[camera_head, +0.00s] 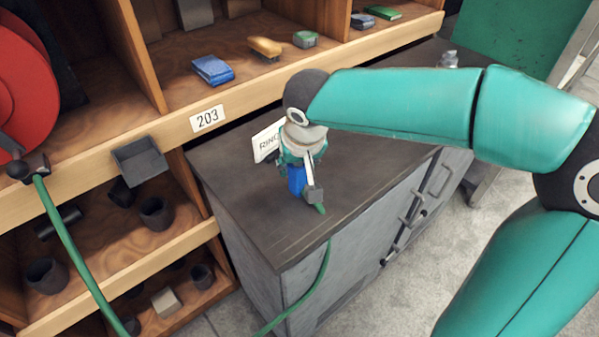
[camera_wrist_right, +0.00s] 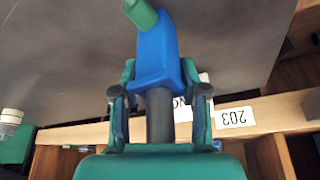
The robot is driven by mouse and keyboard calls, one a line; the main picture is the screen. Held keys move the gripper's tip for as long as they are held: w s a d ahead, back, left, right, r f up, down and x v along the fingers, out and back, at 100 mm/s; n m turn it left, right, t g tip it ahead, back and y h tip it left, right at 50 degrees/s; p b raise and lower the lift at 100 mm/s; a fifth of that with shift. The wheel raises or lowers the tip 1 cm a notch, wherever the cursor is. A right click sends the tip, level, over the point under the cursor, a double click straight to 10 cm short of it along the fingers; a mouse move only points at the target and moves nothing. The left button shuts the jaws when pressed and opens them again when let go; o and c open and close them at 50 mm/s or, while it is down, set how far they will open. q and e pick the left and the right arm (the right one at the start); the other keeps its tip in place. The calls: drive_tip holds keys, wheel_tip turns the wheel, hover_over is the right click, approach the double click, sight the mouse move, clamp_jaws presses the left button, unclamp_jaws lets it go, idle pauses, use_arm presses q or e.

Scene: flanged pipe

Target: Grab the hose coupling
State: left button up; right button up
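The hose coupling (camera_head: 297,180) is a blue piece on the end of a green hose, at the dark cabinet top near its front edge. In the right wrist view the blue coupling (camera_wrist_right: 155,55) has a dark grey stem pointing back toward my palm. My right gripper (camera_head: 304,178) reaches down over it. In the wrist view the fingers of my right gripper (camera_wrist_right: 159,78) stand on both sides of the stem and the coupling's near end. I cannot tell whether they press on it. My left gripper is not in view.
The green hose (camera_head: 325,262) hangs over the cabinet's front edge. The cabinet top (camera_head: 250,205) is clear at its front left. A white sign (camera_head: 268,141) stands behind my right gripper. A wooden shelf (camera_head: 182,137) with small parts and a red reel (camera_head: 22,85) are at left.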

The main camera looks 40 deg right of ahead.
clamp_jaws()
drive_tip(key=shift+r, duration=0.1)
